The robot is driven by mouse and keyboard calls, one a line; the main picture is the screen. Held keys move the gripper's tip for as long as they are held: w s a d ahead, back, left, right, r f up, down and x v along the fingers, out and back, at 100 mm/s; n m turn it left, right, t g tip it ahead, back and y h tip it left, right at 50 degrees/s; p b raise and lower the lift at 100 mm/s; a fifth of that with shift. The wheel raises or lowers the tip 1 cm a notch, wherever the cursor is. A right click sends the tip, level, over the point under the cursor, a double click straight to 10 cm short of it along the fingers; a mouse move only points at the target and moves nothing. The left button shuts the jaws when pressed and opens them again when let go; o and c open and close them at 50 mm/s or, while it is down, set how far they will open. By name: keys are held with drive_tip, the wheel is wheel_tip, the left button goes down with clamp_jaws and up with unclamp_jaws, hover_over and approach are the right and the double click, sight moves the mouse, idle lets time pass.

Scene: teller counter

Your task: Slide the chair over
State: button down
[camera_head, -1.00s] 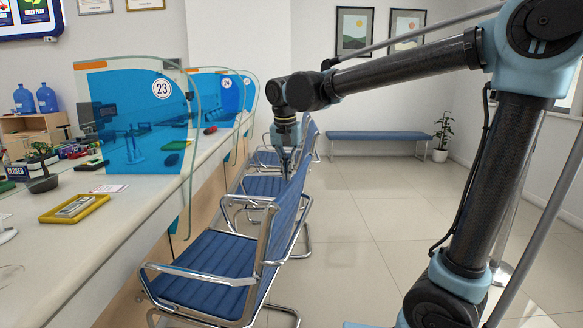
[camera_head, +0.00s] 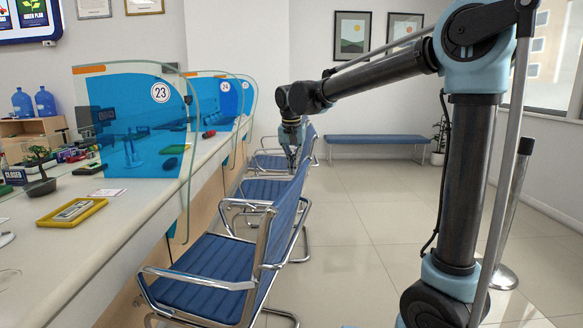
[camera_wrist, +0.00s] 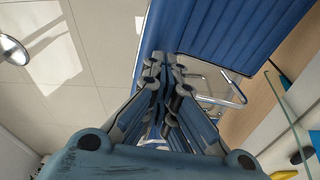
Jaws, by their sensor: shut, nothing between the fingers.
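The nearest chair has a blue ribbed seat (camera_head: 205,275), a blue backrest (camera_head: 287,212) and a chrome frame. It stands on the floor at the counter, its back to the right. In the wrist view, the gripper's fingertips (camera_wrist: 166,60) overlap the edge of a blue ribbed chair panel (camera_wrist: 215,35). I cannot tell whether they touch it. More blue chairs (camera_head: 262,188) stand in a row behind, partly hidden by the near one and my gripper.
The long counter (camera_head: 130,190) runs along the left, with blue glass dividers (camera_head: 140,120) and a yellow tray (camera_head: 72,213). A blue bench (camera_head: 375,140) stands at the back wall. A metal post (camera_head: 512,205) stands at right. The tiled floor (camera_head: 355,230) between is clear.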

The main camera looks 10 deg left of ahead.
drive_tip(key=shift+s+d+f, duration=0.15)
drive_tip(key=shift+f, duration=0.15)
